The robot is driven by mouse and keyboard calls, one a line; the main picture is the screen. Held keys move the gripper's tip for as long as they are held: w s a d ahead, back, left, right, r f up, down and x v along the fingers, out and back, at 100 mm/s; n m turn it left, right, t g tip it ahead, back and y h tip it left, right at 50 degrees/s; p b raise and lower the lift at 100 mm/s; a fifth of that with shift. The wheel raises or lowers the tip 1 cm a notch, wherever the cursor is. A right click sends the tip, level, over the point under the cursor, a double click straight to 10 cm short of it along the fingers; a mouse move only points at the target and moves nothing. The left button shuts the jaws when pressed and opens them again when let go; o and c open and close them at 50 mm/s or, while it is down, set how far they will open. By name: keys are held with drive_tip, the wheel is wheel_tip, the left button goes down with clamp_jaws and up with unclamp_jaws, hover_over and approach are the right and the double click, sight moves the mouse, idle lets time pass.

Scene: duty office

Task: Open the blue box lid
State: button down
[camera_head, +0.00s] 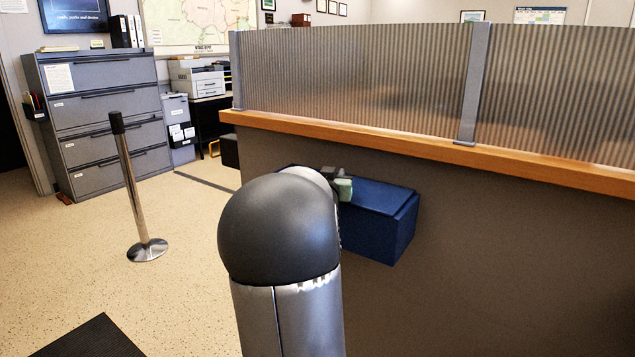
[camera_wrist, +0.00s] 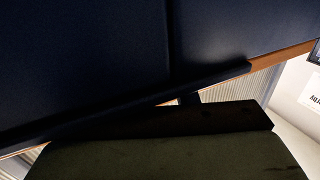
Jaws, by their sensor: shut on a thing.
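The dark blue box (camera_head: 378,236) is fixed against the grey counter front, below its wooden ledge. Its blue lid (camera_head: 385,197) looks flat and closed in the head view. My gripper (camera_head: 343,187) is at the lid's near-left edge and is shut on that edge; the arm hides the box's left part. In the wrist view the blue box surface (camera_wrist: 80,60) fills the upper left, and my gripper finger (camera_wrist: 165,120) with its dark green pad covers the bottom. The exact contact is too dark to see there.
The wooden ledge (camera_head: 430,152) with ribbed screen panels (camera_head: 350,78) runs above the box. A metal post (camera_head: 135,190) stands on the open floor to the left. A grey filing cabinet (camera_head: 105,110) and a printer (camera_head: 203,80) are behind it.

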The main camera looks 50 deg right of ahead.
drive_tip(key=shift+s, duration=0.15)
drive_tip(key=c, duration=1.2)
unclamp_jaws()
drive_tip(key=shift+o, duration=0.2)
drive_tip(key=p+v, duration=0.2)
drive_tip(key=v, duration=1.5)
drive_tip(key=shift+a, duration=0.25)
